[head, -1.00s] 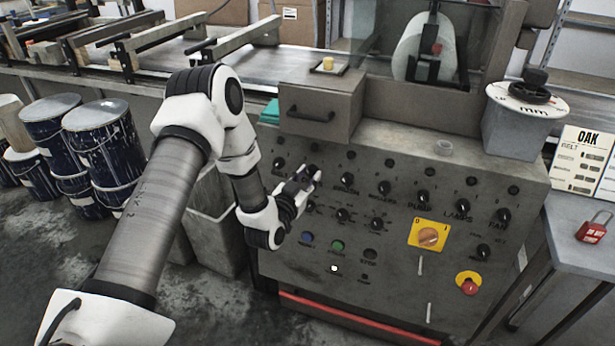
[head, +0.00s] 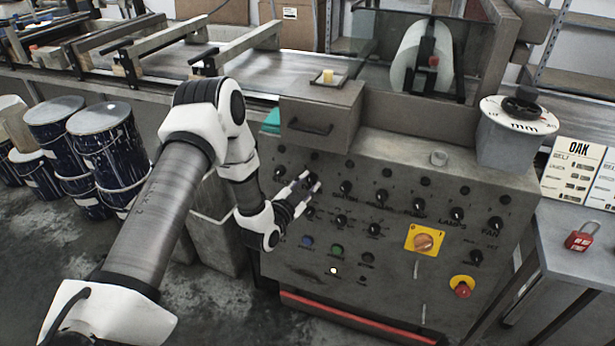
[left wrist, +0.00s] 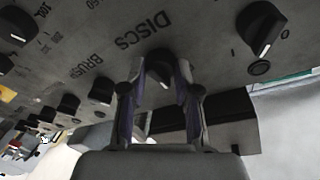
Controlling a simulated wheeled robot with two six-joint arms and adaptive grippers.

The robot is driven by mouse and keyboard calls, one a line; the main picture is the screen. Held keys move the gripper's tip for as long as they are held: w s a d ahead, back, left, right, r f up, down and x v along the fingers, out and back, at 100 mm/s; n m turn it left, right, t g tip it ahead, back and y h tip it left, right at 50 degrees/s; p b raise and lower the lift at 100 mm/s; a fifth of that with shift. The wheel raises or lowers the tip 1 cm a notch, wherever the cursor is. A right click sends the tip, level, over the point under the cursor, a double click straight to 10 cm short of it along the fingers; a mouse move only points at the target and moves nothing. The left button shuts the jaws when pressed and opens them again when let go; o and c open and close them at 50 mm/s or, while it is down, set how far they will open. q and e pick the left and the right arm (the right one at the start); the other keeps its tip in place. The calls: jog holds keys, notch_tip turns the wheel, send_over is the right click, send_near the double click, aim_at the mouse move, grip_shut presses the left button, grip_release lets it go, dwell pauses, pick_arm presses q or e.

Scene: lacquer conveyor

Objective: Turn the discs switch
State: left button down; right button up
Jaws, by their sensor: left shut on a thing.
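The discs switch (left wrist: 160,70) is a dark round knob on the grey control panel (head: 385,275). It shows in the left wrist view between my fingers, just below the printed word DISCS (left wrist: 143,30). My left gripper (head: 312,182) is shut on this knob, at the upper left of the panel in the head view. Its two fingers (left wrist: 163,78) lie on either side of the knob in the left wrist view. In the head view the fingers largely hide the knob. How far it is turned is hard to tell. My right gripper is in neither view.
Similar black knobs line the panel, with the belt knob (head: 279,174) close left of my fingers. A yellow-backed orange switch (head: 424,242) and a red button (head: 463,290) sit lower right. A drawer box (head: 320,118) juts out above my gripper. Blue drums (head: 105,140) stand left.

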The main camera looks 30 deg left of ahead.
pick_arm(q)
jog(key=m+p, duration=0.2)
jog(key=m, duration=0.1)
jog(key=m+p, duration=0.1)
jog(key=p, duration=0.1)
jog(key=shift+r+m+g+h, duration=0.3)
jog(key=shift+m+g+h, duration=0.1)
jog(key=shift+f+m+p, duration=0.15)
jog(key=shift+m+p, duration=0.95)
jog(key=shift+m, duration=0.2)
jog(key=c, duration=0.8)
grip_release()
jog(key=shift+c, duration=0.2)
jog(key=s+r, duration=0.1)
jog(key=s, duration=1)
jog(key=shift+s+d+r, duration=0.15)
jog(key=shift+s+r, duration=0.2)
jog(key=shift+r, duration=0.05)
